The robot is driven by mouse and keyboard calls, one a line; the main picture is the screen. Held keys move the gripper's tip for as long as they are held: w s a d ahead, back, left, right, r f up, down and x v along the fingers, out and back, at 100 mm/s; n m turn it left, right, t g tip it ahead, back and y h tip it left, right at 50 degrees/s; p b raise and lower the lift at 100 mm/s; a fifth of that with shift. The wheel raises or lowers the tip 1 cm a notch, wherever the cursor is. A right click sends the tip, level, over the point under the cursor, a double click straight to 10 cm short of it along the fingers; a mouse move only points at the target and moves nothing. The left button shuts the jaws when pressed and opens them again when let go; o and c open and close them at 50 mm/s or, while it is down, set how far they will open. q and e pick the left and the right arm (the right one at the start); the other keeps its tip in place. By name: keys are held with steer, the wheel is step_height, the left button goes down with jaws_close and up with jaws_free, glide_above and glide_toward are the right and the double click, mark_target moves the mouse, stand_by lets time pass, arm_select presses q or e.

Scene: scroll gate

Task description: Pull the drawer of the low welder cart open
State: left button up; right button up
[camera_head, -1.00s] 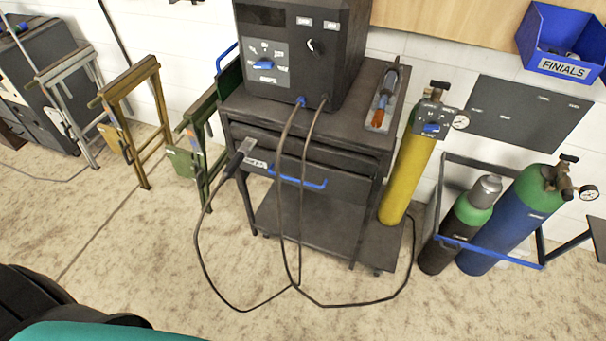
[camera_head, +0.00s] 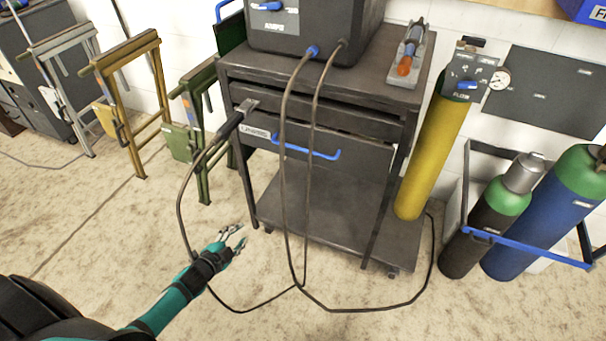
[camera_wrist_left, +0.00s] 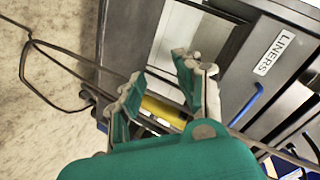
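The low welder cart (camera_head: 395,75) is dark grey, with a drawer (camera_head: 355,165) below its top. The drawer front carries a blue bar handle (camera_head: 307,149) and a small label; in the left wrist view the label reads LINERS (camera_wrist_left: 275,52) and the blue handle (camera_wrist_left: 247,104) shows right of the fingers. The drawer appears shut. My left gripper (camera_head: 238,240) is open and empty, low in front of the cart, left of and below the handle, and apart from it. Its spread fingers show in the left wrist view (camera_wrist_left: 160,85). My right gripper is not in view.
Two cables (camera_head: 283,190) hang from the machine across the drawer front and loop on the floor. A clamp (camera_head: 235,120) hangs at the cart's left corner. A yellow cylinder (camera_head: 435,150) stands at right. Folded stands (camera_head: 130,95) are at left.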

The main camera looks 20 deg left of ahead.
mark_target(303, 149)
arm_select(q)
steer(key=w+d+r+m+t+h+b, duration=0.2)
steer(key=w+r+m+h+b, duration=0.2)
steer(key=r+m+b, duration=0.3)
steer(key=w+d+r+m+t+h+b, duration=0.3)
steer(key=r+m+h+b, duration=0.15)
steer(key=r, duration=0.45)
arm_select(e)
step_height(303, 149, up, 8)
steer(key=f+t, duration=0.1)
arm_select(q)
steer(key=shift+m+y, duration=0.25)
steer(key=shift+m, duration=0.2)
steer(key=b+x, duration=0.2)
steer(key=x, duration=1.5)
steer(key=shift+w+f, duration=0.1)
steer(key=shift+w, duration=0.15)
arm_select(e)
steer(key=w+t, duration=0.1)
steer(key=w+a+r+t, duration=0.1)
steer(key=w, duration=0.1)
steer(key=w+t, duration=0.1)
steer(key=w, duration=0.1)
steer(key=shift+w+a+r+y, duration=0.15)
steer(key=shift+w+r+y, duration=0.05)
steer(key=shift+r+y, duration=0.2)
arm_select(q)
jaws_close()
